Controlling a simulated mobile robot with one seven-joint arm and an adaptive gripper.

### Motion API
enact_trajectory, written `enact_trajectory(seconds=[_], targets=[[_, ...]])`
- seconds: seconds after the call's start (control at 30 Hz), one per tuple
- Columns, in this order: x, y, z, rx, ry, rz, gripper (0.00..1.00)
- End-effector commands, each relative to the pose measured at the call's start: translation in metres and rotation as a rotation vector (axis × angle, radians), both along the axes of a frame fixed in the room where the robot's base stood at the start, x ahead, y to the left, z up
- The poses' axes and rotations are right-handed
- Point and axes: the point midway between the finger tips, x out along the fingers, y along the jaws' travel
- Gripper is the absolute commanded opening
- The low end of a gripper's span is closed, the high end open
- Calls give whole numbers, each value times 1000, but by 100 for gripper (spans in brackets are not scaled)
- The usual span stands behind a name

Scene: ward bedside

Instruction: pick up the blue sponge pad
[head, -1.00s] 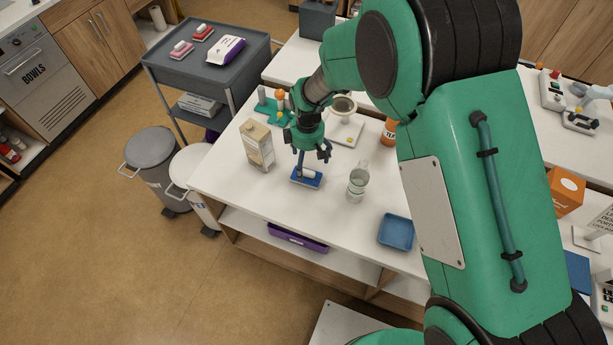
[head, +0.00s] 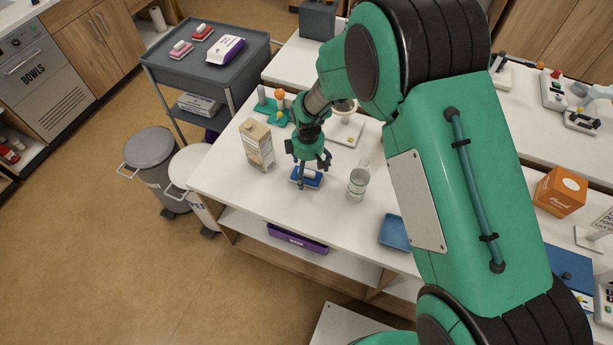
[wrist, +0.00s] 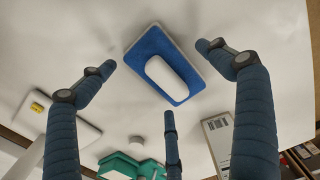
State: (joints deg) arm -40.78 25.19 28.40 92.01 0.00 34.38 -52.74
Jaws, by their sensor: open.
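The blue sponge pad (head: 312,179) lies flat on the white table, with a white grip on its top. It also shows in the wrist view (wrist: 151,50), lying across the space ahead of my fingers. My gripper (head: 312,176) points down over the pad, and in the head view its fingers partly cover the pad. In the wrist view my gripper (wrist: 160,75) has its dark blue fingers spread wide, with nothing between them. The fingertips look apart from the pad, one on each side and one below it.
A carton (head: 257,146) stands left of the pad and a clear glass jug (head: 358,182) stands to its right. A green stand (head: 273,112) and a scale (head: 345,131) are behind. A blue tray (head: 394,233) sits at the front right. The table front is clear.

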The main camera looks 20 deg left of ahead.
Motion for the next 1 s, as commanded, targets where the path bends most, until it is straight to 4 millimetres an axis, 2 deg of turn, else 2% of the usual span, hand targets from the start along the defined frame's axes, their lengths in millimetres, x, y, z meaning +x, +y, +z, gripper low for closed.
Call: enact_trajectory(seconds=[0.27,0.37,0.53,0.57,1.0], targets=[[0,0,0,0,0,0,91],[0,0,0,0,0,0,75],[0,0,0,0,0,0,41],[0,0,0,0,0,0,38],[0,0,6,0,0,0,38]])
